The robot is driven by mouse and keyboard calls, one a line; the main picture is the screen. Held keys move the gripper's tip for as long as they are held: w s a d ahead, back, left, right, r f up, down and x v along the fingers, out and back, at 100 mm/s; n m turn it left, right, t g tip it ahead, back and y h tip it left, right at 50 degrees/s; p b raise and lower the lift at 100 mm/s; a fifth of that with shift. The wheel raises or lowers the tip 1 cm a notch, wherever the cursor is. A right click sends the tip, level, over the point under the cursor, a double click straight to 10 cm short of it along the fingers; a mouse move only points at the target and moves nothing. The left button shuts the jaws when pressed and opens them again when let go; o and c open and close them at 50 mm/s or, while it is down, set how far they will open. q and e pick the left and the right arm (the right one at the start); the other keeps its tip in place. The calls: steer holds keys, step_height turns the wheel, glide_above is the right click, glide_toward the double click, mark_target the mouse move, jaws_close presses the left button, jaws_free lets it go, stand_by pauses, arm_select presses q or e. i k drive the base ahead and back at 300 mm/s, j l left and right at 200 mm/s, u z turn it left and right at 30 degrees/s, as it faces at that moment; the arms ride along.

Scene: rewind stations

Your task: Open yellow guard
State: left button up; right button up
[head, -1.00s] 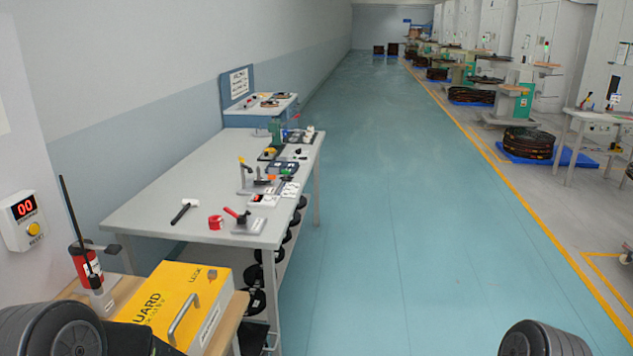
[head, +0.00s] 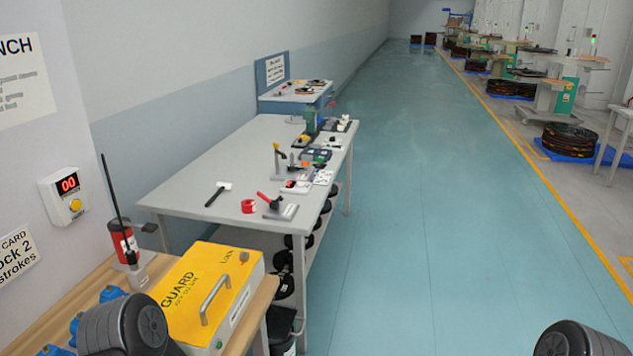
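The yellow guard (head: 203,287) is a box-like cover with black lettering on its top. It sits closed on a wooden bench (head: 257,312) at the lower left. A grey bar handle (head: 215,298) stands on its top near the right edge, and a small knob (head: 244,257) is at its far corner. Rounded dark parts of my arms show at the bottom left, just in front of the guard, and at the bottom right over the floor. Neither gripper's fingers can be seen, and nothing is seen touching the handle.
A red cylinder (head: 121,242) with a black rod stands behind the guard, and blue parts (head: 110,294) lie left of it. A counter reading 00 (head: 66,195) hangs on the wall. A grey table (head: 190,197) with tools stands beyond.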

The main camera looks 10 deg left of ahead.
mark_target(195, 295)
steer(key=i+l+u, duration=0.1)
steer(key=l, duration=0.3)
steer(key=i+l+u, duration=0.1)
steer(key=l, duration=0.35)
steer(key=l+u, duration=0.1)
steer(key=l, duration=0.3)
steer(key=i+l, duration=0.05)
